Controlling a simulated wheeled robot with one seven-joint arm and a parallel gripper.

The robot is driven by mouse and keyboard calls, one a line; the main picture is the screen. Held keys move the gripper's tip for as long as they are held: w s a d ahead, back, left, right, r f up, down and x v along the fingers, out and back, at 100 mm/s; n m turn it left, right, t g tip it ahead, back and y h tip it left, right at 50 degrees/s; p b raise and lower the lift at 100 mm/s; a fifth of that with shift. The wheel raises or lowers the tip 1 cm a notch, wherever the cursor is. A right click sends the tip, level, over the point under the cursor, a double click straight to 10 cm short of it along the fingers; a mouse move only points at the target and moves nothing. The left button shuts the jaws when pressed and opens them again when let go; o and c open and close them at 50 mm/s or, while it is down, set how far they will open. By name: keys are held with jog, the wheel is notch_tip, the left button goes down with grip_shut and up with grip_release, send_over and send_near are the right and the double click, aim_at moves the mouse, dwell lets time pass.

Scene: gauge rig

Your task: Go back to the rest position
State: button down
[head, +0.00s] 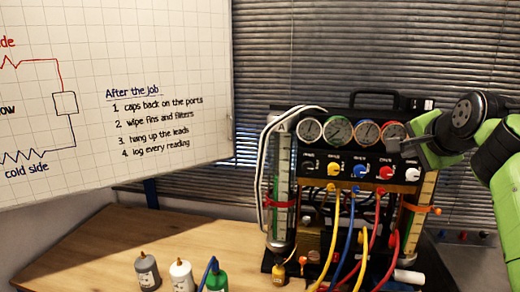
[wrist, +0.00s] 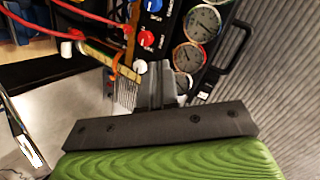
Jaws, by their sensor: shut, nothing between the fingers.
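My gripper (head: 410,146) is at the right end of the gauge rig (head: 345,158) in the head view, in front of or beside the rightmost gauge (head: 392,131). In the wrist view my gripper (wrist: 157,72) points at the rig's end, close to the white knob (wrist: 140,66) and the gauges (wrist: 188,57). Its fingers are together with nothing between them. I cannot tell whether the fingertips touch the rig. My green arm enters the head view from the right.
The rig stands on a wooden table (head: 100,245) with yellow, blue and red hoses (head: 392,245). Small bottles (head: 181,274) stand at the front. A whiteboard (head: 170,60) hangs at the left. Window blinds (head: 400,40) are behind. The table's left part is clear.

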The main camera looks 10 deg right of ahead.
jog(key=s+a+f+n+g, duration=0.2)
jog(key=s+a+f+n, duration=0.3)
jog(key=a, duration=0.4)
jog(key=s+a+f+n+g, duration=0.2)
jog(key=s+a+f+n, duration=0.2)
jog(key=a+f, duration=0.45)
jog(key=s+a+f+n+g+y, duration=0.1)
jog(key=s+a+f+n, duration=0.1)
jog(key=s+f, duration=0.4)
jog(key=s+a+f+n+y, duration=0.1)
jog(key=s+f+n, duration=0.3)
jog(key=s, duration=0.8)
jog(key=shift+a+f+n+g, duration=0.4)
jog(key=shift+a+f, duration=0.15)
jog(key=shift+f, duration=0.4)
